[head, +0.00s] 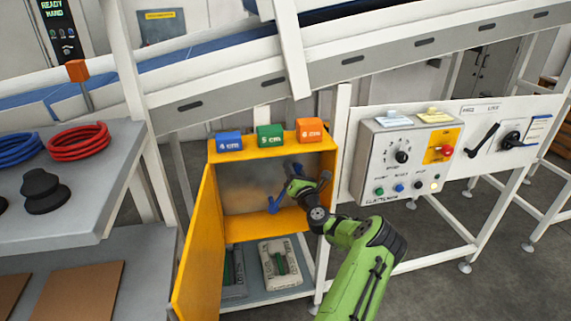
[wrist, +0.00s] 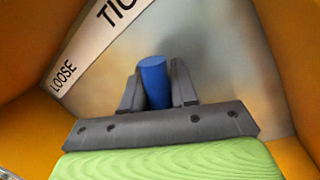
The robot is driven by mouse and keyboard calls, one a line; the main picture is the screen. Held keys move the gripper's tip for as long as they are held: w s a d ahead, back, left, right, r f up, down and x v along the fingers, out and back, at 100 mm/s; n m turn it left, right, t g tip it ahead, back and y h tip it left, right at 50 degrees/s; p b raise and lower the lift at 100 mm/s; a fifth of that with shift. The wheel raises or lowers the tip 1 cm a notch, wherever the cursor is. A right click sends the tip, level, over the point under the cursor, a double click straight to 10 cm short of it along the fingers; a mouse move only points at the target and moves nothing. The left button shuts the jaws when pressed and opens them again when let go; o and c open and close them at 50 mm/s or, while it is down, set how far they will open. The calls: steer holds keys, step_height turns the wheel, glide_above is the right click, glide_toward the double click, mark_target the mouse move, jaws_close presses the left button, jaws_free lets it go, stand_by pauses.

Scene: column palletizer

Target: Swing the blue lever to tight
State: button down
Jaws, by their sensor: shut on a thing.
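The blue lever (head: 274,204) is inside the open orange cabinet (head: 265,228), seen in the head view in front of the cabinet's back panel. In the wrist view the blue lever (wrist: 155,82) stands between the two dark fingers of my gripper (wrist: 157,88), which is shut on it. My gripper (head: 287,182) reaches into the cabinet from the right and hides part of the lever. A white label strip (wrist: 88,50) reads "LOOSE" at its lower left and "TI..." toward the top, where the frame cuts it off. Which mark the lever points at cannot be told.
The cabinet door (head: 197,250) hangs open at the left. Blue, green and orange blocks (head: 270,136) stand on the cabinet top. Bags (head: 281,262) lie on the shelf below. A control box (head: 395,160) is to the right, a grey shelf (head: 90,200) to the left.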

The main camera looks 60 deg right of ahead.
steer(key=shift+s+d+f+m, duration=0.2)
steer(key=shift+s+d+m, duration=0.05)
steer(key=shift+m, duration=0.05)
steer(key=shift+f, duration=0.1)
steer(key=c, duration=1)
jaws_free()
steer(key=shift+s, duration=0.1)
steer(key=shift+o, duration=0.2)
steer(key=v, duration=1.5)
steer(key=shift+s+a, duration=0.25)
